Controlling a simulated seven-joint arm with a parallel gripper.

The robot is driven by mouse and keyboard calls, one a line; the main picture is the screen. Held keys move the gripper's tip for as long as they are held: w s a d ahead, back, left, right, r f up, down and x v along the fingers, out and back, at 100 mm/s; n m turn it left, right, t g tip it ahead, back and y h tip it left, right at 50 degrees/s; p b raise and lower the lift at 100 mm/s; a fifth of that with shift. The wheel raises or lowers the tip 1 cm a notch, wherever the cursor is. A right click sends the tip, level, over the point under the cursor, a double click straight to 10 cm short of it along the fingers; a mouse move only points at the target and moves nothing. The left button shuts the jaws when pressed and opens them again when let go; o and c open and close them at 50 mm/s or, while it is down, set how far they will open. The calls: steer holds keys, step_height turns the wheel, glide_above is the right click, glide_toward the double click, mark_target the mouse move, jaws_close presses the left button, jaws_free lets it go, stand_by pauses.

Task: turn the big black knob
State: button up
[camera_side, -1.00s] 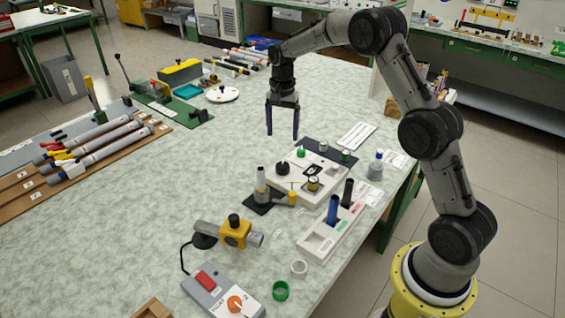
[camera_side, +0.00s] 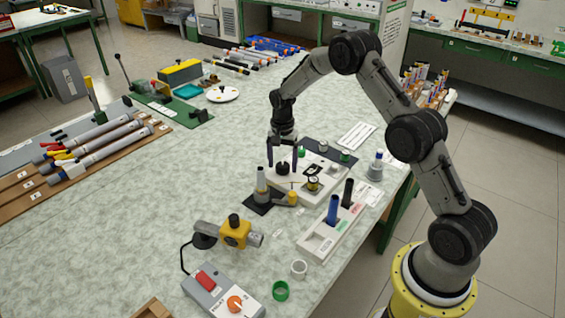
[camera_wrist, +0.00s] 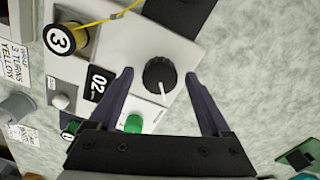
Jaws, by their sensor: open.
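The big black knob (camera_wrist: 160,76) sits on a pale panel (camera_wrist: 118,48), and a white pointer line shows on it. In the side view the knob (camera_side: 283,167) is near the left end of the white panel unit (camera_side: 300,183). My gripper (camera_wrist: 160,75) is open, with its two dark fingers on either side of the knob in the wrist view, apart from it. In the side view my gripper (camera_side: 282,170) points down at the knob. Whether the fingertips are level with the knob is hard to tell.
A tray with blue and black rods (camera_side: 330,235) is nearer.

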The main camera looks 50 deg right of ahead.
mark_target(283, 165)
steer(key=shift+c, duration=0.2)
jaws_close()
steer(key=shift+n, duration=2.1)
steer(key=shift+o, duration=0.2)
jaws_free()
step_height(283, 165, up, 14)
